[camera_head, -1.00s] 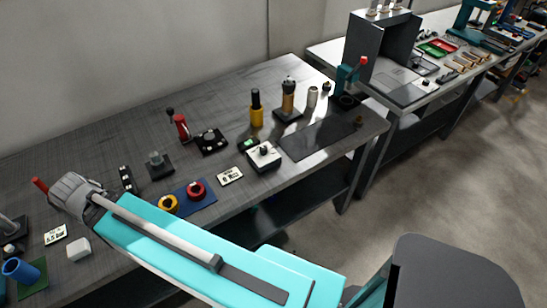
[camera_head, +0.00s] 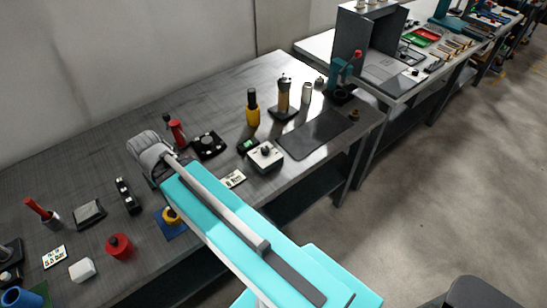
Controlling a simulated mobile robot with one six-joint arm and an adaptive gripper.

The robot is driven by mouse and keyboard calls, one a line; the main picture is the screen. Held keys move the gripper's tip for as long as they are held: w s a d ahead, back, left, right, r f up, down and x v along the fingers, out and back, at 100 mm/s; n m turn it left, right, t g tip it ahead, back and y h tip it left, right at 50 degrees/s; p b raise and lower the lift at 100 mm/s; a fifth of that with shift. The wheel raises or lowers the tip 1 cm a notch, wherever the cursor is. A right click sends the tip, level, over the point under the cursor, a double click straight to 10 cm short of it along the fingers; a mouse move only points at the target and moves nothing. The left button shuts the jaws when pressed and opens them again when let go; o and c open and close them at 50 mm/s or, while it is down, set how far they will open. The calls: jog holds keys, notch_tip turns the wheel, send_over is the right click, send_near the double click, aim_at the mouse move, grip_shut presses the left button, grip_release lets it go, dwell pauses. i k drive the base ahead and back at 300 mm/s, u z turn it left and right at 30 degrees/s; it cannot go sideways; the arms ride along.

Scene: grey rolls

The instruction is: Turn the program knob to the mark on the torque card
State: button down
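A white box with a dark knob on top (camera_head: 265,157) stands near the front edge of the bench, right of my arm. The setting of the knob is too small to read. A white card with "Nm" lettering (camera_head: 233,179) lies just left of the box, close beside my arm. Another card, with "bar" lettering (camera_head: 54,257), lies at the lower left. My gripper (camera_head: 146,150) is over the bench, left of the box and apart from it. Its fingers are not clear, and no held thing shows.
A yellow ring (camera_head: 172,215) sits on a blue mat partly hidden by my arm. A red cylinder (camera_head: 119,246) and a white block (camera_head: 82,269) stand to the left. A dark mat (camera_head: 316,133) lies clear.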

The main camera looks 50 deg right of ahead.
aim_at(264, 149)
jog(key=z, duration=1.2)
jog(key=k, duration=0.9)
jog(key=z, duration=0.05)
jog(key=i, duration=0.75)
